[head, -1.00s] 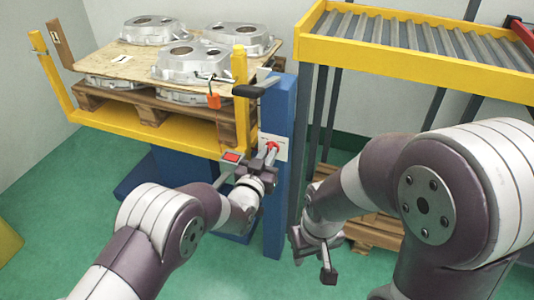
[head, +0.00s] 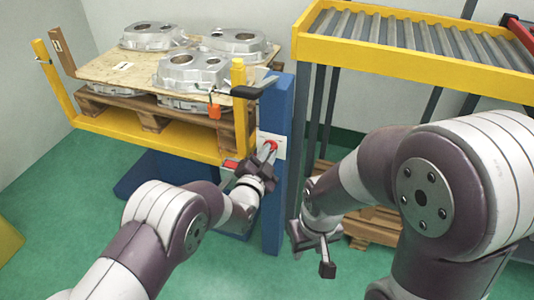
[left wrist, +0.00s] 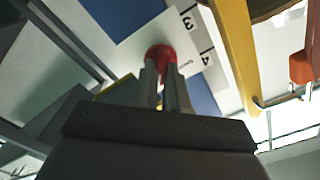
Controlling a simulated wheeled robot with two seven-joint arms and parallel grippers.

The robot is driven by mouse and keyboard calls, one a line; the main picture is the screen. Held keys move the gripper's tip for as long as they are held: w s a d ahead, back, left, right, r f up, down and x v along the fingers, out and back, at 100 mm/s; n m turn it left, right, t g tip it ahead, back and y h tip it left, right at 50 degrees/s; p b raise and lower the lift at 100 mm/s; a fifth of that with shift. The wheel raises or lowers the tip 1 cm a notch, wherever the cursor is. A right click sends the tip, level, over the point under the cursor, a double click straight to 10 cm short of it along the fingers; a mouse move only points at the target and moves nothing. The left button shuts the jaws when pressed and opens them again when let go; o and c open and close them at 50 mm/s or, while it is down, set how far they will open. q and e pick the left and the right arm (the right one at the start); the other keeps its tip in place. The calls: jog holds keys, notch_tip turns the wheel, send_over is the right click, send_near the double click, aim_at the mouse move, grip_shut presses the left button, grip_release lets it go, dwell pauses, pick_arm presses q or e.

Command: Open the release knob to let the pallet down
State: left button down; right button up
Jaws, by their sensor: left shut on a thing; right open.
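The red release knob (head: 272,146) sits on a white plate on the blue column (head: 275,200). My left gripper (head: 267,152) is shut on the knob. The left wrist view shows the knob (left wrist: 160,54) between its two fingers, the fingers hiding part of it. The wooden pallet (head: 150,120) rests on the yellow lift frame (head: 130,138) to the left of the column, carrying several grey castings (head: 190,72) and a plywood sheet (head: 118,68). My right gripper (head: 318,252) is open and empty, low to the right of the column.
A black lever (head: 254,90) and an orange tag (head: 214,112) are by the lift's right post. A yellow roller conveyor (head: 410,60) stands at right, with wooden pallets (head: 372,228) beneath. The white plate shows numbers in the left wrist view. Green floor is open in front.

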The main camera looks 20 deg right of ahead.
pick_arm(q)
jog(key=shift+f+m, duration=0.15)
jog(key=shift+m, duration=0.15)
jog(key=c, duration=1.2)
grip_release()
jog(key=shift+o, duration=0.2)
jog(key=p+v, duration=0.4)
jog(key=v, duration=0.8)
jog(key=shift+s+a, duration=0.25)
jog(key=shift+s, duration=0.05)
